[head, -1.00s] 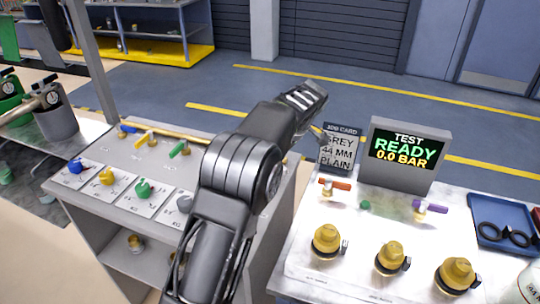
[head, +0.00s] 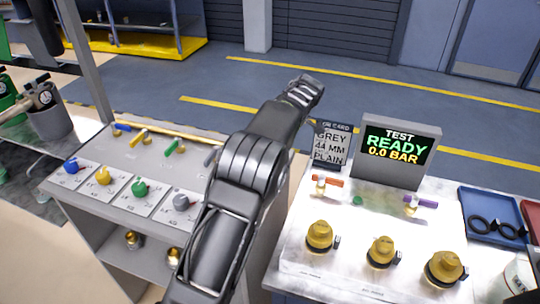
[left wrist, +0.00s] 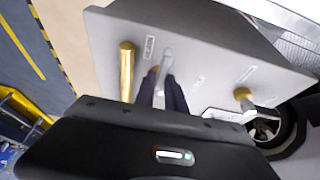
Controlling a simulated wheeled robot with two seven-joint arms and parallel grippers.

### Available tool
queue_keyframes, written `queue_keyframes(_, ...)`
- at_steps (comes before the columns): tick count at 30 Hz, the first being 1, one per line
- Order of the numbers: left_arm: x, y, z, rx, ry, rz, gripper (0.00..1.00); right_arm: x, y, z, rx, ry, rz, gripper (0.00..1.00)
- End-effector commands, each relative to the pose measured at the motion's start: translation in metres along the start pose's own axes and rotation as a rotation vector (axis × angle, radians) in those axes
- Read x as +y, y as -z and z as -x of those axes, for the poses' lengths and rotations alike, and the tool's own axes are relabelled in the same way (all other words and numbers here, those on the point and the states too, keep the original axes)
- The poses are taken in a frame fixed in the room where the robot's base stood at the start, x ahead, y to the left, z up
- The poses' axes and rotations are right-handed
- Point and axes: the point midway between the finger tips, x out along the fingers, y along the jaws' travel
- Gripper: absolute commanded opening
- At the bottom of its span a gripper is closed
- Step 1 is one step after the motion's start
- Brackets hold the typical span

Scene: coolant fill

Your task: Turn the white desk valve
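The white desk valve's lever (head: 211,156) shows as a pale bit at the left edge of my left arm in the head view, and the arm hides the rest. In the left wrist view the white lever (left wrist: 167,57) stands between the fingers of my left gripper (left wrist: 161,80). The two dark fingers are a little apart, on either side of the lever. I cannot tell whether they touch it. In the head view the left gripper is hidden. My right gripper is not in view.
The left desk also has blue, yellow and green levers (head: 172,146) and coloured knobs (head: 139,189). A brass pipe (left wrist: 127,70) is beside the gripper. The right bench holds brass fittings (head: 381,251), a display reading READY (head: 398,150) and a card (head: 331,146).

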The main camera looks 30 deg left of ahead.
Motion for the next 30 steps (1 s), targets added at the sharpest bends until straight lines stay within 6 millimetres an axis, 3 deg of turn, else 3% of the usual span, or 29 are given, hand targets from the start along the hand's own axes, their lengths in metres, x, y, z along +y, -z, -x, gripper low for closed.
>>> queue_keyframes(6, 0.000, 0.000, 0.000, 0.000, 0.000, -0.001, 0.34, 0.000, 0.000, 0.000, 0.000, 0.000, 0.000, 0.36)
queue_keyframes(17, 0.000, 0.000, 0.005, 0.001, 0.000, -0.002, 0.34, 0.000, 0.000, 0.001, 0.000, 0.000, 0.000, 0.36)
queue_keyframes(22, 0.000, 0.000, 0.026, 0.000, -0.002, -0.001, 0.34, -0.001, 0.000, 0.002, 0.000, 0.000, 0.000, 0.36)
queue_keyframes(30, 0.000, 0.003, 0.068, 0.001, 0.000, -0.003, 0.34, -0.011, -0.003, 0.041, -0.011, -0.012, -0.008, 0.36)
